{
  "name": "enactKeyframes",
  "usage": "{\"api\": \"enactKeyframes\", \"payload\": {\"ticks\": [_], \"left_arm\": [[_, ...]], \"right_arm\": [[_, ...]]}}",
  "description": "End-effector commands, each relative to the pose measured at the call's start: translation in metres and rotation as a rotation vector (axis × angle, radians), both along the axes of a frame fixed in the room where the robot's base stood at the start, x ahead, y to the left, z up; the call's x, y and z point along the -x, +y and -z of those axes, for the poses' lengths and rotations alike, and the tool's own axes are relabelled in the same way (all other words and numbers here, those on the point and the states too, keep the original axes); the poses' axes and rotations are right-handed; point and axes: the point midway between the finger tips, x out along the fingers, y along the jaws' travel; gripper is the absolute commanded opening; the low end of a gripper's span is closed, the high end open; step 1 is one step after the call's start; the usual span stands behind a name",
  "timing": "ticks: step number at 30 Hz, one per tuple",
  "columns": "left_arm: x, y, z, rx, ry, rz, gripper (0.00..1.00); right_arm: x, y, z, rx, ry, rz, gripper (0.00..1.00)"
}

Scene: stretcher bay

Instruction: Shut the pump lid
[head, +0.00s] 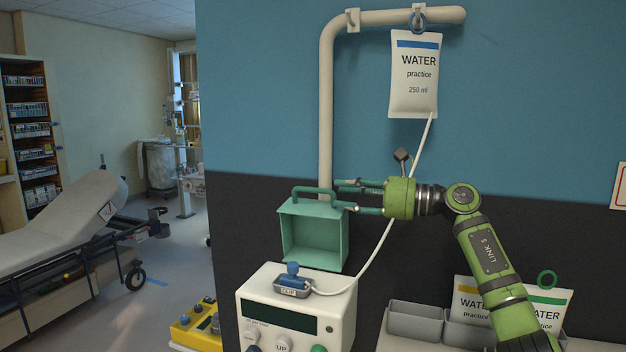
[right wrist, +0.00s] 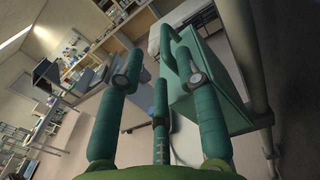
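The pump (head: 330,300) is a white box with a dark display and knobs. Its green lid (head: 313,240) stands open and upright at the back of the pump, hollow side facing me. The lid's green handle (head: 312,191) is at its top edge; the lid also shows in the right wrist view (right wrist: 205,92), with the handle (right wrist: 168,48) close to the right-hand fingertip. My right gripper (head: 347,195) is open, its fingers spread just right of the handle. I cannot tell whether a finger touches the handle. My left gripper is out of view.
A blue-topped clip (head: 292,284) sits on the pump top, with a tube running up to the hanging water bag (head: 414,75). A beige pipe (head: 327,110) rises behind the lid. Grey bins (head: 415,322) and more water bags stand at right. A stretcher (head: 65,225) is at left.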

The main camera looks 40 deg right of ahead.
Motion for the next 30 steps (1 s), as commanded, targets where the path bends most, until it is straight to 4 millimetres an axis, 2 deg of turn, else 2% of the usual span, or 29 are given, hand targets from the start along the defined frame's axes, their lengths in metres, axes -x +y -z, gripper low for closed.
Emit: {"api": "enactKeyframes", "payload": {"ticks": [1,3,9,12,24,25,27,30], "left_arm": [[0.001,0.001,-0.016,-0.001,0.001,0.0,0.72],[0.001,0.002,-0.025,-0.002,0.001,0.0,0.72],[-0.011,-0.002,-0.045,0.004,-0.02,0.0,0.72],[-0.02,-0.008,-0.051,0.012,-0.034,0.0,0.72],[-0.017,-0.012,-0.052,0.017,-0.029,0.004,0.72],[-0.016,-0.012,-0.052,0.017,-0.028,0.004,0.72],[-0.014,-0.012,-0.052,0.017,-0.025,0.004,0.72],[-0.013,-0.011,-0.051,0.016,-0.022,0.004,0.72]], "right_arm": [[-0.01,0.006,-0.008,-0.005,-0.001,-0.004,0.35],[-0.023,0.013,-0.008,-0.006,-0.001,-0.004,0.35],[-0.054,0.028,-0.006,-0.007,-0.001,-0.001,0.35],[-0.063,0.033,-0.004,-0.004,0.0,0.0,0.35],[-0.07,0.037,0.0,-0.002,0.002,0.0,0.35],[-0.07,0.036,0.0,-0.002,0.002,0.0,0.27],[-0.07,0.036,0.0,-0.002,0.002,0.0,0.0],[-0.07,0.036,0.0,-0.002,0.002,0.0,0.0]]}}
